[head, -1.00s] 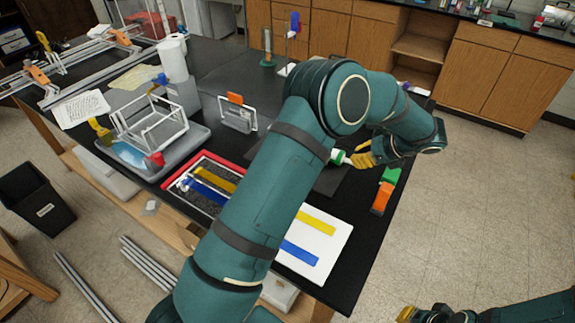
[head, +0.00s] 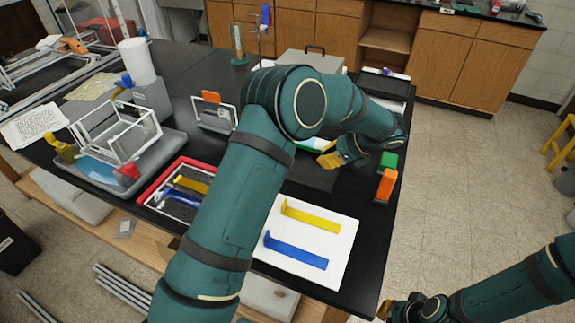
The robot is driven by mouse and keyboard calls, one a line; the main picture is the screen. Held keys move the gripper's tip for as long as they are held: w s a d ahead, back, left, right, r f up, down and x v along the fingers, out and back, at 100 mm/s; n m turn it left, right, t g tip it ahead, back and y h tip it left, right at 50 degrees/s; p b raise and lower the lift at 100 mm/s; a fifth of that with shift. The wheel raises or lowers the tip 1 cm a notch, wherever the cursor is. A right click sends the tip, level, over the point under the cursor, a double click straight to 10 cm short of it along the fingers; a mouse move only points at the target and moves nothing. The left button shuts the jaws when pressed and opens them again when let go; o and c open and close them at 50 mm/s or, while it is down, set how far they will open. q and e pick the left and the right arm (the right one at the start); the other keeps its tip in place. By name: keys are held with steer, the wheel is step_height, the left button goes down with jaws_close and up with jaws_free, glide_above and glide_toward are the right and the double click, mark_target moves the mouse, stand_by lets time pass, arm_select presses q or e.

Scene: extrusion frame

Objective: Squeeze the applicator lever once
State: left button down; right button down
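A small white and green object (head: 312,145), probably the applicator, is at a dark mat on the black table. My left arm partly hides it, and its lever cannot be made out. My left gripper (head: 329,158), with yellow fingers, is right beside it at its lower right. Whether the fingers touch or hold it cannot be told. My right gripper (head: 384,310) is low at the bottom edge, off the table's right front corner, away from the applicator. Only a bit of its yellow fingers shows.
A white board (head: 338,248) with yellow and blue strips lies at the table's front. Green (head: 388,160) and orange (head: 385,184) blocks stand near the right edge. A red-rimmed tray (head: 150,192) and a grey tray (head: 180,150) with a white frame are left.

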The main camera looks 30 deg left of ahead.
mark_target(301, 174)
arm_select(q)
steer(key=b+x, duration=0.1)
steer(key=x, duration=0.9)
steer(key=shift+s, duration=0.1)
steer(key=a, duration=0.3)
steer(key=shift+s, duration=0.1)
steer(key=shift+a, duration=0.5)
